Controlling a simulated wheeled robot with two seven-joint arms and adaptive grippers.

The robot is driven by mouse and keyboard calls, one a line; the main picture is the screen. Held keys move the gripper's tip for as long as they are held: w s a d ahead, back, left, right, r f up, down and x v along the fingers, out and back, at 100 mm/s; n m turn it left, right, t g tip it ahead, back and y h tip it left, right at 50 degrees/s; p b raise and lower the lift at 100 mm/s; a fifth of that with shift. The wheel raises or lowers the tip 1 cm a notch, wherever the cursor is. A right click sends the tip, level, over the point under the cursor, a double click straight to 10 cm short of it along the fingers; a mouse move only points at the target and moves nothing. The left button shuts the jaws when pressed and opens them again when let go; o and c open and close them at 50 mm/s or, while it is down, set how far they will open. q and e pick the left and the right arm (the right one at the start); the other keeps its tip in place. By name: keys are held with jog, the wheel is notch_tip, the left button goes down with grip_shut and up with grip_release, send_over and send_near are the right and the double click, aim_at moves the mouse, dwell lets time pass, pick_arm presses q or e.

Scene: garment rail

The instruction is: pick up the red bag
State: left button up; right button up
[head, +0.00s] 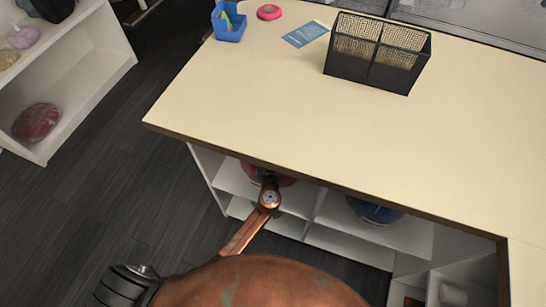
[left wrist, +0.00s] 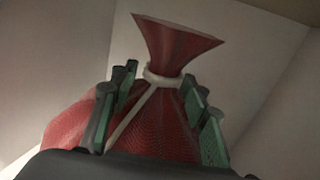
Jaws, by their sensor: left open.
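A red bag (left wrist: 165,115) fills the middle of the left wrist view, with a flared top and a white tie (left wrist: 158,78) around its neck. My left gripper (left wrist: 160,98) is open, one finger on each side of the bag just below the neck. I cannot tell whether the fingers touch it. In the head view a red bag (head: 285,180) shows only in part under the counter, on a white shelf (head: 235,182), behind my arm. My right gripper is not in view.
The pale counter top (head: 240,110) overhangs the shelf. A blue bag (head: 373,211) sits in the compartment to the right. Another dark red bag (head: 37,122) lies on a white rack at left. A black mesh organiser (head: 350,70) stands on the counter. The dark floor (head: 140,140) at left is clear.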

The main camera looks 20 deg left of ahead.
pick_arm(q)
grip_shut()
dwell(0.5)
dwell(0.4)
jog(key=shift+r, duration=0.2)
